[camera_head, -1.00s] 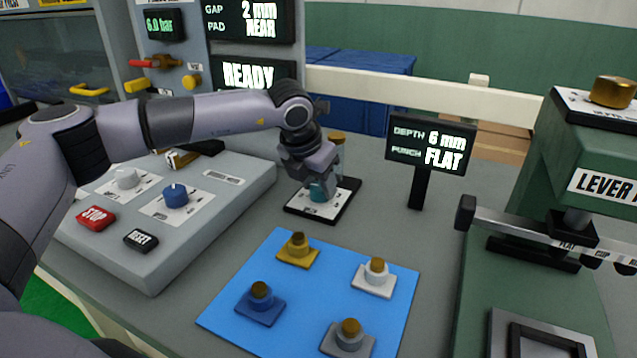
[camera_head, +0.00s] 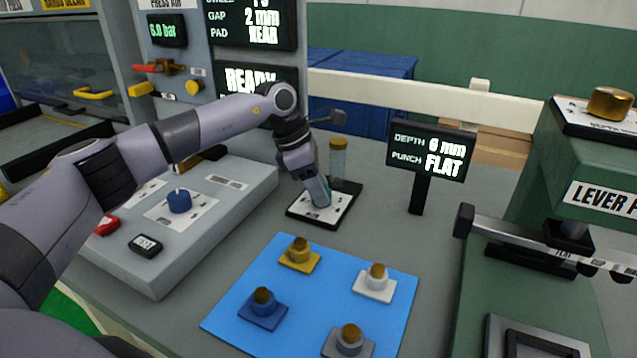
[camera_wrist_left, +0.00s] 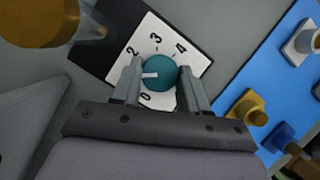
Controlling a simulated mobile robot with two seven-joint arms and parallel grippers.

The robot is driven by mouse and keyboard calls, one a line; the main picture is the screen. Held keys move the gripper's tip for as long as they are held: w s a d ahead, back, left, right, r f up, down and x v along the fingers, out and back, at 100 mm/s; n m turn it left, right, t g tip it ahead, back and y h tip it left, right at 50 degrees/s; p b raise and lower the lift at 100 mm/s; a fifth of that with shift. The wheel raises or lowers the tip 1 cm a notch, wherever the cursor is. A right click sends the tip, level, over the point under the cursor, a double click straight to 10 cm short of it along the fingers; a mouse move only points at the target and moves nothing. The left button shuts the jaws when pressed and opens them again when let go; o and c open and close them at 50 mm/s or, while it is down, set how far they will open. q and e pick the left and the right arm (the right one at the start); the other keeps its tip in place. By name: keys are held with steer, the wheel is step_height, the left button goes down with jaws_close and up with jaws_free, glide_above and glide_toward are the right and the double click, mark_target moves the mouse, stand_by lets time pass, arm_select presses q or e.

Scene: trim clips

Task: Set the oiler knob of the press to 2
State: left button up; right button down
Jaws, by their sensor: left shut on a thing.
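The teal oiler knob (camera_wrist_left: 158,73) sits on a white dial plate (camera_wrist_left: 196,62) with the numbers 0, 2, 3 and 4 showing. Its white pointer line points left in the wrist view, between 0 and 2, toward the left finger, which covers that part of the scale. My left gripper (camera_wrist_left: 160,82) is shut on the knob, one finger on each side. In the head view my left gripper (camera_head: 321,196) reaches down onto the oiler plate (camera_head: 306,212) and mostly hides the knob. My right gripper is not in view.
A clear oiler cylinder with a brass cap (camera_head: 338,158) stands just behind the gripper. A blue mat (camera_head: 330,290) with several knobbed blocks lies in front. The control box (camera_head: 215,230) is at left, a small display (camera_head: 430,150) and the green lever press (camera_head: 560,165) at right.

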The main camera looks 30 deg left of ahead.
arm_select(q)
steer(key=m, duration=0.1)
steer(key=m+g, duration=0.1)
steer(key=m, duration=0.1)
steer(key=shift+w+r+m+h, duration=0.1)
steer(key=shift+w+m+h, duration=0.05)
steer(key=shift+m+h, duration=0.15)
steer(key=shift+w+m+g, duration=0.1)
steer(key=shift+m+g, duration=0.7)
steer(key=shift+m, duration=1)
steer(key=o, duration=1.1)
steer(key=shift+c, duration=0.2)
steer(key=v, duration=0.7)
